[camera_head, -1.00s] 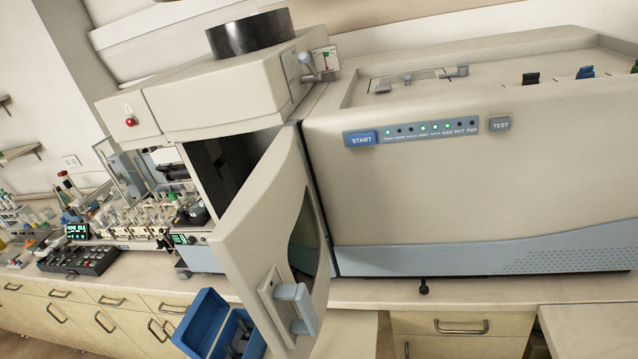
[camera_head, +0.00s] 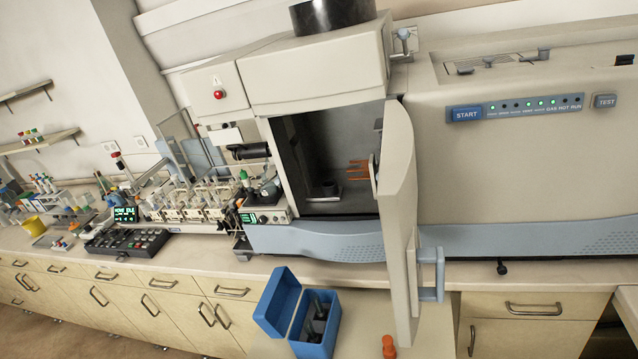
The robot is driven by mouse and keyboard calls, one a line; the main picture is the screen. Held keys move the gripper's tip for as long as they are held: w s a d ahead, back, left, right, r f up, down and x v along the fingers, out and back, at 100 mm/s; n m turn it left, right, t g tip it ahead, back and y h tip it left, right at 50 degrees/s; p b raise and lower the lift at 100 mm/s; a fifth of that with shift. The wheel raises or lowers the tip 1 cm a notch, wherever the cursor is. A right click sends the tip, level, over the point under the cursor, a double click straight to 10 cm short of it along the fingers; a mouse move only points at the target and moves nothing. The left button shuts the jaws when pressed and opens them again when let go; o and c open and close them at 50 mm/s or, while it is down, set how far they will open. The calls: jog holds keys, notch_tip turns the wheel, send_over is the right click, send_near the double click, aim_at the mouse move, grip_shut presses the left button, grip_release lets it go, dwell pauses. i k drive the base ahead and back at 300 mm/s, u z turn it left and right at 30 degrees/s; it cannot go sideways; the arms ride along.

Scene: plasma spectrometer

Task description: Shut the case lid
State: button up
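The blue case (camera_head: 316,336) sits low in the picture, a little left of centre, on a pale bench surface. Its blue lid (camera_head: 278,302) stands open, tilted up on the left side of the case. Inside the case are dark grey upright parts (camera_head: 318,305); what they are is hard to tell. My gripper is out of the picture, so its place relative to the lid does not show.
The spectrometer's door (camera_head: 399,215) hangs open with a grey-blue handle (camera_head: 431,275), to the right of and above the case. A small orange object (camera_head: 388,346) is at the bottom edge. The bench surface (camera_head: 432,335) between there and the drawers looks clear.

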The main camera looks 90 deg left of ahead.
aim_at(275, 309)
jog(key=z, duration=0.05)
jog(key=k, duration=2.35)
jog(key=u, duration=1.25)
jog(key=i, duration=1)
